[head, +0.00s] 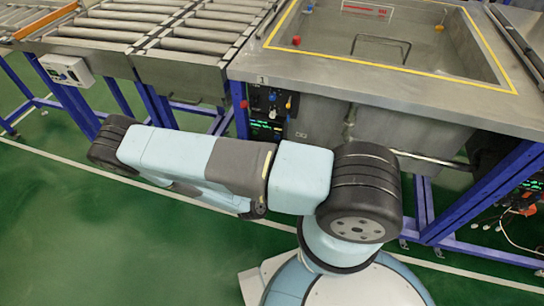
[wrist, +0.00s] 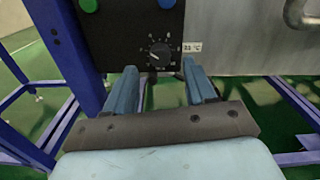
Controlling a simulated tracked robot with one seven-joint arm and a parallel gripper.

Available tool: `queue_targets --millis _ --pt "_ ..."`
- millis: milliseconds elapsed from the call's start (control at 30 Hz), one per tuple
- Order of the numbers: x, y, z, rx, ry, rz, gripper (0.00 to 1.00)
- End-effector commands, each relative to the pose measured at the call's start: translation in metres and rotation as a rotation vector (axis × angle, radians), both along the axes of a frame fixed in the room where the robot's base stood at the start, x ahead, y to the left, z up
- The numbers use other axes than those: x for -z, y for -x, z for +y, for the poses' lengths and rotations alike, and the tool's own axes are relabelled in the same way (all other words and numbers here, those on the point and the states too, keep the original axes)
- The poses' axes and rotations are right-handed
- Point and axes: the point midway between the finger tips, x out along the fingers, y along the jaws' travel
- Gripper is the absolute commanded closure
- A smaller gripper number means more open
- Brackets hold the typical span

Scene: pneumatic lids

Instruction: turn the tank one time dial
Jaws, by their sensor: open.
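The tank marked 1 (head: 300,120) is a grey metal tank with a yellow line around its rim. Its black control panel (head: 262,101) is on the left front, partly hidden by my arm. In the wrist view, a round black dial (wrist: 160,52) with a white scale sits low on the panel; its name is too small to read. A small white label (wrist: 192,47) beside it seems to show a temperature. My gripper (wrist: 159,72) is open, its two blue fingers pointing at the panel on either side below the dial. Contact cannot be told. The head view hides the gripper.
A green button (wrist: 88,5) and a blue button (wrist: 166,3) are above the dial. A blue frame post (wrist: 75,50) stands close on the left, and a metal pipe (wrist: 302,14) on the right. Roller conveyors (head: 150,35) lie left of the tank.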

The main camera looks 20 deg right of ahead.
Motion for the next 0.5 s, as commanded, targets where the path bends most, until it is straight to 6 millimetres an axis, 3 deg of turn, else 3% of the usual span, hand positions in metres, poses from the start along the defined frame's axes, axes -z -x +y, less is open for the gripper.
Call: queue_targets --millis 300,500 --pt "0.001 0.051 0.038 -0.003 -0.001 0.002 0.45" --pt "0.001 0.075 0.055 -0.003 0.001 0.001 0.45"
